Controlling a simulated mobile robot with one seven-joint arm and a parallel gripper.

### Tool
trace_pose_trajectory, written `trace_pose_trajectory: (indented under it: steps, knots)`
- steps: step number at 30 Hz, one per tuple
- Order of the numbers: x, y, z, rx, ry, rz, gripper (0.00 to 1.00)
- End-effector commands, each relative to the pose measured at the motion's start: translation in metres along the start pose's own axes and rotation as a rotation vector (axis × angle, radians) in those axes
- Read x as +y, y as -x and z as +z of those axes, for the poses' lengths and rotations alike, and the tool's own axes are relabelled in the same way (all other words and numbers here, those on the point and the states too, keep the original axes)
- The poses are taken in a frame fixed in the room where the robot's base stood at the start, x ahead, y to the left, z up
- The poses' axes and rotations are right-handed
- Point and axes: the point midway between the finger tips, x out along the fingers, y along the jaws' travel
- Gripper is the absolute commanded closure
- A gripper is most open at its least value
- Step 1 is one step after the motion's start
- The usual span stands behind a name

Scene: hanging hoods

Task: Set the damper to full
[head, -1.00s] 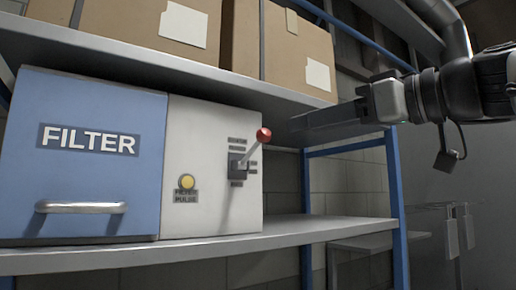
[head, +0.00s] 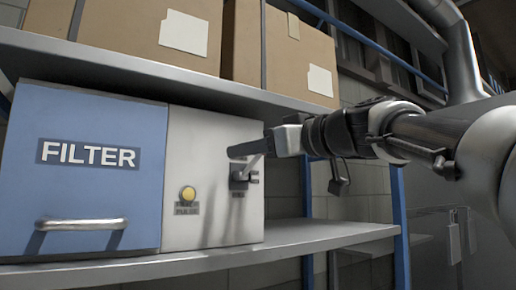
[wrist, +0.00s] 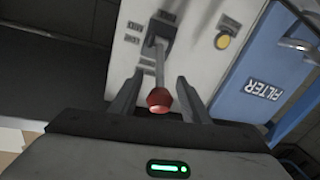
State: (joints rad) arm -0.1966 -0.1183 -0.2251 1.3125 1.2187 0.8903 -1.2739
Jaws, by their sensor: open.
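The damper lever is a grey rod on a slotted plate (head: 239,180) on the right of the pale panel (head: 212,135). In the wrist view its shaft (wrist: 160,68) stands out from the plate and ends in a red knob (wrist: 159,99). My gripper (head: 243,152) is open at the lever; it also shows in the wrist view (wrist: 161,78). The knob and shaft lie between its fingers, with gaps visible on both sides. In the head view my gripper hides the knob. Small labels surround the slot; their text is unreadable.
A yellow button (head: 188,193) sits left of the lever. A blue FILTER door (head: 90,185) with a bar handle (head: 80,224) is further left. The upper shelf (head: 130,72) with cardboard boxes (head: 300,60) runs close above my gripper. The lower shelf (head: 320,232) is clear at right.

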Motion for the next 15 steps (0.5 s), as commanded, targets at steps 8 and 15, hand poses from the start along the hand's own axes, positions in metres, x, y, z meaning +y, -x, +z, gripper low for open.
trace_pose_trajectory:
  steps: [8,15]
  knots:
    - [0.0001,0.0002,0.0000,0.000,0.000,0.000,0.71]
    - [0.0002,0.0003,0.0000,0.000,0.000,0.000,1.00]
